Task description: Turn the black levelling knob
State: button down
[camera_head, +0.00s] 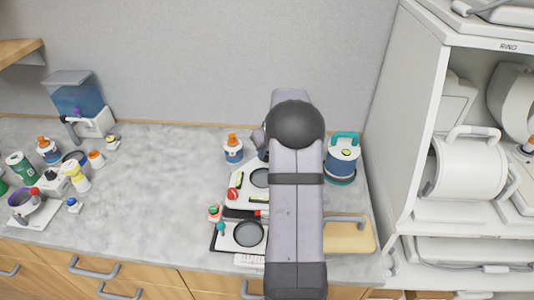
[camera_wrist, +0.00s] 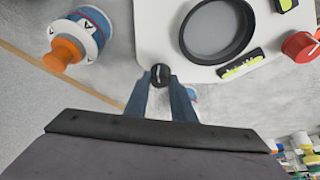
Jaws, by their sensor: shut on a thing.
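The black levelling knob (camera_wrist: 160,74) is a small round knob with a pale mark on its top, at the edge of a white base plate (camera_wrist: 158,40) in the wrist view. My gripper (camera_wrist: 161,80) has its two blue-grey fingers on either side of the knob and is shut on it. In the head view my arm covers the knob and most of the gripper. The white plate (camera_head: 239,202) shows partly there, left of my arm. It carries a dark-rimmed round dish (camera_wrist: 218,30), a yellow-green bubble level (camera_wrist: 241,65) and a red knob (camera_wrist: 300,46).
A white and blue bottle with an orange cap (camera_wrist: 66,54) stands beside the plate; it also shows in the head view (camera_head: 233,150). A blue canister with a teal handle (camera_head: 342,160) stands right of my arm. A white shelf unit (camera_head: 418,120) bounds the right.

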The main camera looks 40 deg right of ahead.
jog(key=shift+m, duration=0.5)
jog(key=shift+h, duration=0.3)
jog(key=c, duration=1.5)
grip_release()
jog(key=shift+r, duration=0.1)
jog(key=b+v, duration=0.2)
jog(key=v, duration=0.5)
jog(key=shift+s+r, duration=0.1)
